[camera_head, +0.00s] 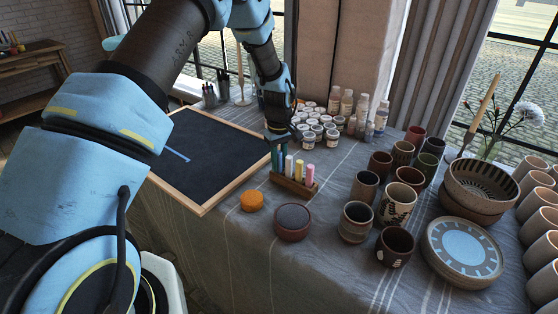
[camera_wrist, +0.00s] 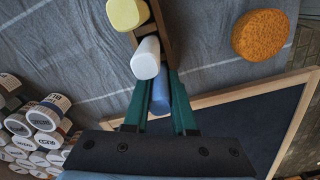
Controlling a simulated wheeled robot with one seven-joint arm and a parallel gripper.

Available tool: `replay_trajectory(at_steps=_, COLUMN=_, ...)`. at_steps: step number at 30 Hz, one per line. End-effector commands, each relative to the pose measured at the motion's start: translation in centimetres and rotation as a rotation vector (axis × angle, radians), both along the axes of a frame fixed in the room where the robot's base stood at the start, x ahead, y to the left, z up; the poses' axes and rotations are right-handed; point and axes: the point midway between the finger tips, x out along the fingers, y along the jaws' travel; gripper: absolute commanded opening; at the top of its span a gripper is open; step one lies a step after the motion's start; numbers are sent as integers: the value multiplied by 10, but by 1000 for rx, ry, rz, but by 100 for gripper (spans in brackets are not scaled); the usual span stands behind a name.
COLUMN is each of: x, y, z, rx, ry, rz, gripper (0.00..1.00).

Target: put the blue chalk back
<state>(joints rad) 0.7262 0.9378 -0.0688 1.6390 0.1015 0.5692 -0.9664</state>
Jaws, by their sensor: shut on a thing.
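The wooden chalk holder (camera_head: 295,187) stands on the cloth-covered table and also shows in the wrist view (camera_wrist: 167,36). White (camera_wrist: 146,57), yellow (camera_wrist: 127,13) and pink (camera_head: 310,174) chalks stand upright in it. My gripper (camera_head: 277,155) points down at the holder's left end. In the wrist view, its green fingers (camera_wrist: 158,84) are shut on the blue chalk (camera_wrist: 160,95), which is close beside the white chalk. The fingers partly hide the blue chalk. I cannot tell whether its lower end is inside the holder.
A framed blackboard (camera_head: 210,155) with a short blue stroke lies left of the holder. An orange sponge (camera_head: 251,201) and a round dark-topped pot (camera_head: 292,222) are in front. Paint jars (camera_head: 318,132) stand behind; cups (camera_head: 364,187) crowd the right.

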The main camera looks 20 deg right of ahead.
Motion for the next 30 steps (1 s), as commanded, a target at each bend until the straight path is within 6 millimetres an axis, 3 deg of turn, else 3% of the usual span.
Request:
replay_trajectory(at_steps=8, x=0, y=0, z=-4, rx=0, ry=0, rz=0, gripper=0)
replay_trajectory(at_steps=9, x=0, y=0, z=-2, rx=-1, ry=0, rz=1, gripper=29)
replay_trajectory(at_steps=16, x=0, y=0, z=-2, rx=0, ry=0, rz=0, gripper=54)
replay_trajectory(at_steps=24, x=0, y=0, z=0, rx=0, ry=0, rz=0, gripper=54)
replay_trajectory(at_steps=30, x=1, y=-1, z=20, rx=-3, ry=-3, rz=1, gripper=54)
